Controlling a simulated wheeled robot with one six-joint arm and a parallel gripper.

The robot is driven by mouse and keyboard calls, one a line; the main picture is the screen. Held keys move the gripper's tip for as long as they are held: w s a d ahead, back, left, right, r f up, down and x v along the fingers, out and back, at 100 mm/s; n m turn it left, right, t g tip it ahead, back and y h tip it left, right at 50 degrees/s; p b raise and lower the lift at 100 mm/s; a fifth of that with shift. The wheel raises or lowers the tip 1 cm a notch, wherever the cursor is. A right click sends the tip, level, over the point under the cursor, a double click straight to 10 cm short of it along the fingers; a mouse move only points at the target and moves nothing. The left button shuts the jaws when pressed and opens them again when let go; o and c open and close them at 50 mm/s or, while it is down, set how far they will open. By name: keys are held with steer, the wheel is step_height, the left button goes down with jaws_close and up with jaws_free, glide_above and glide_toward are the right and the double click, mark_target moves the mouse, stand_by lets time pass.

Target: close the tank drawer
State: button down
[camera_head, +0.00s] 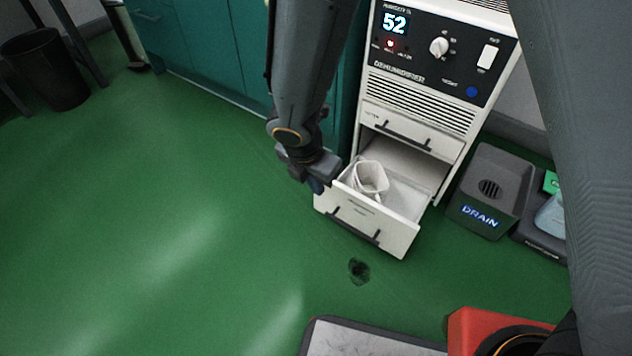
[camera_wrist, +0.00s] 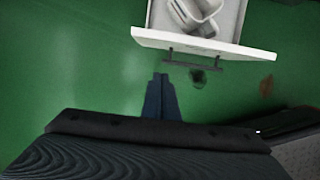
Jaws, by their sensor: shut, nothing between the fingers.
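The tank drawer (camera_head: 348,222) is the lower drawer of the white dehumidifier (camera_head: 418,110). It stands pulled out, with a dark bar handle (camera_head: 354,225) on its front. A white tank (camera_head: 369,180) sits inside it. In the wrist view the drawer front (camera_wrist: 205,43) crosses the top, with its handle (camera_wrist: 206,62) on the near side. My gripper (camera_head: 316,186) is beside the drawer's left front corner in the head view. In the wrist view my gripper (camera_wrist: 161,78) is shut and empty, pointing toward the drawer front near the handle's left end. I cannot tell whether it touches.
A grey drain unit (camera_head: 491,190) stands right of the dehumidifier. Teal cabinets (camera_head: 200,45) stand to the left. A dark floor spot (camera_head: 359,270) lies before the drawer. Green floor to the left is clear. A black bin (camera_head: 46,68) stands far left.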

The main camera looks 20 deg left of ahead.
steer(key=w+d+f+b, duration=0.1)
steer(key=w+f+b, duration=0.4)
steer(key=shift+d, duration=0.4)
steer(key=shift+w, duration=0.1)
